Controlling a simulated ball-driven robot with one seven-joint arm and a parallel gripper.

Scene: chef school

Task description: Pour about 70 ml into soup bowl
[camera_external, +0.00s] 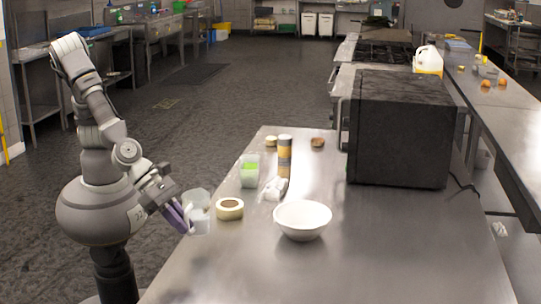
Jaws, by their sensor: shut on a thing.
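A white soup bowl (302,220) stands upright on the steel table, right of my gripper and apart from it. My gripper (186,217), with purple fingers, is shut on a translucent whitish cup (197,202) at the table's left edge. The cup looks about upright. I cannot tell from this view whether it touches the table or how much is in it. A clear container with green contents (249,171) stands further back on the table.
A crumpled white thing (273,188), a tall canister (285,156) and small round items stand behind. A big black box (402,128) fills the back right. The front of the table (400,265) is clear.

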